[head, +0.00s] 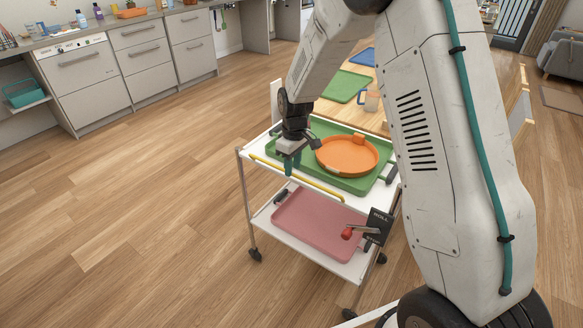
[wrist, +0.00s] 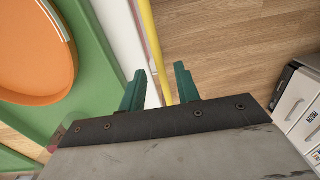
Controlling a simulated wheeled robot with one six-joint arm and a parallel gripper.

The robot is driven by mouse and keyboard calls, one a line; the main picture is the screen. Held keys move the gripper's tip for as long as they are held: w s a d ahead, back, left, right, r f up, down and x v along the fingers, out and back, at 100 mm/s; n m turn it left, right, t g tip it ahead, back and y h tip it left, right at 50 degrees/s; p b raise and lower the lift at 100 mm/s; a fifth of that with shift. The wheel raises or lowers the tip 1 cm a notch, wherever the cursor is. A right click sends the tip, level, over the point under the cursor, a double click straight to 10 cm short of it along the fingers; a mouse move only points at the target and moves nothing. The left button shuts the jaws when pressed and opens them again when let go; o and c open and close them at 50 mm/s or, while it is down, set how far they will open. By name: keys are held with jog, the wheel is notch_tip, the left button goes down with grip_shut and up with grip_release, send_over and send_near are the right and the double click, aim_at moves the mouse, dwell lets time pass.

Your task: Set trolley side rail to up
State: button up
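The trolley (head: 246,167) stands in the middle of the head view, with a white top shelf and a lower shelf. Its yellow side rail (head: 322,191) runs along the near long edge of the top shelf, low and close to that edge. My gripper (head: 291,168) points down over this edge, near the rail's far part. In the wrist view the two green fingers of my gripper (wrist: 160,72) are apart, and the yellow rail (wrist: 152,45) passes through the gap between them. I cannot tell whether the fingers touch it.
A green tray (head: 349,183) with an orange round tray (head: 345,155) is on the top shelf. A pink tray (head: 312,222) lies on the lower shelf. A red-knobbed crank (head: 350,232) sits at the trolley's right end. Wooden floor (head: 150,210) is clear to the left.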

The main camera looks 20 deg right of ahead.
jog(key=shift+f, duration=0.6)
jog(key=shift+c, duration=0.3)
grip_shut()
jog(key=shift+w+d+g+y, duration=0.6)
jog(key=shift+d+g+y, duration=0.3)
jog(key=shift+y, duration=0.4)
jog(key=shift+w+d+g+y, duration=0.6)
jog(key=shift+d+g+y, duration=0.25)
jog(key=shift+y, duration=0.45)
jog(key=shift+a, duration=0.1)
